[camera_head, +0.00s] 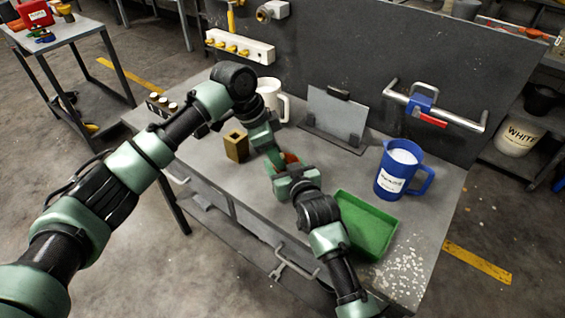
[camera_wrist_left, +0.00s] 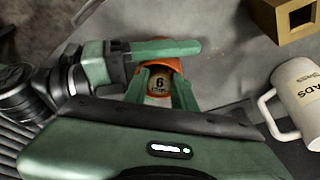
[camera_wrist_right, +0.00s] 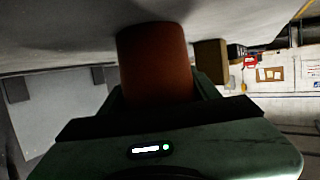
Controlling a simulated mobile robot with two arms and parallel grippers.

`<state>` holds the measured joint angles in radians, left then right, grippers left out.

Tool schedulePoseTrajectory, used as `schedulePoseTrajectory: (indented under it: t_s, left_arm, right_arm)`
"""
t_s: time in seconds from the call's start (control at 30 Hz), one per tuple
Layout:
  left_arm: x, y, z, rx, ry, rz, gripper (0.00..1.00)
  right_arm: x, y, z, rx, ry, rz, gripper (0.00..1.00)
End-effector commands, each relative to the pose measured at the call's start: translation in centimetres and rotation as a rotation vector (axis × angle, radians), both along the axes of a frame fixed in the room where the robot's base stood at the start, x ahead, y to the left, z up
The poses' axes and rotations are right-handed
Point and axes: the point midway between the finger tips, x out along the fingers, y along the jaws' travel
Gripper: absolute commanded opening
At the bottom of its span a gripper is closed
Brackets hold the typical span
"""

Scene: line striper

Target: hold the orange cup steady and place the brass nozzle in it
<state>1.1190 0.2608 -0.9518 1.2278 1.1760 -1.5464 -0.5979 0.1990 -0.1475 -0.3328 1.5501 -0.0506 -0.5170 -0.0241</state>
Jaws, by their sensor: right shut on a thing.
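The orange cup (camera_head: 291,158) is mostly hidden between my two grippers in the head view. In the right wrist view the cup (camera_wrist_right: 155,62) stands between the fingers of my right gripper (camera_head: 294,173), which is shut on it. In the left wrist view the brass nozzle (camera_wrist_left: 160,83), marked 6, shows inside the cup's orange rim (camera_wrist_left: 163,64). My left gripper (camera_head: 277,158) is at the cup's mouth, with its fingers apart on either side of the nozzle. Whether they touch the nozzle or cup is hard to see.
A brass-coloured square block with a hole (camera_head: 236,146) and a white mug (camera_head: 270,95) stand behind the cup. A green tray (camera_head: 366,228) and a blue jug (camera_head: 399,170) stand to the right. A grey plate stand (camera_head: 335,115) is at the back.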

Motion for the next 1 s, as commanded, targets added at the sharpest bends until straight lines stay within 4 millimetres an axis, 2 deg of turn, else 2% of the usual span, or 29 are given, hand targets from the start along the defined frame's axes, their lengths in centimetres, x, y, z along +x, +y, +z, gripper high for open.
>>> schedulePoseTrajectory:
  t_s: [0.03, 0.07, 0.1, 0.57, 0.77, 1.0]
  left_arm:
    - [0.0, 0.1, -0.3, 0.005, 0.003, 0.002, 0.4]
    - [0.0, 0.1, -0.4, 0.005, 0.003, 0.002, 0.48]
    - [-0.1, 0.1, -0.4, 0.004, 0.004, 0.001, 0.51]
    - [-0.1, 0.1, -0.1, 0.003, 0.004, 0.001, 0.51]
    - [-0.2, 1.1, 2.6, 0.002, -0.001, 0.002, 0.51]
    - [-0.6, 2.8, 7.5, 0.003, -0.001, 0.002, 0.51]
  right_arm:
    - [-0.1, 0.1, 0.0, 0.003, 0.0, 0.001, 0.2]
    - [0.0, 0.1, 0.0, 0.003, 0.0, 0.001, 0.2]
    - [0.0, 0.1, 0.0, 0.003, 0.0, 0.001, 0.2]
    - [0.0, 0.1, 0.1, 0.002, -0.001, 0.001, 0.2]
    - [0.0, 0.1, 0.1, 0.002, -0.001, 0.001, 0.2]
    - [0.0, 0.1, 0.0, 0.002, -0.001, 0.001, 0.2]
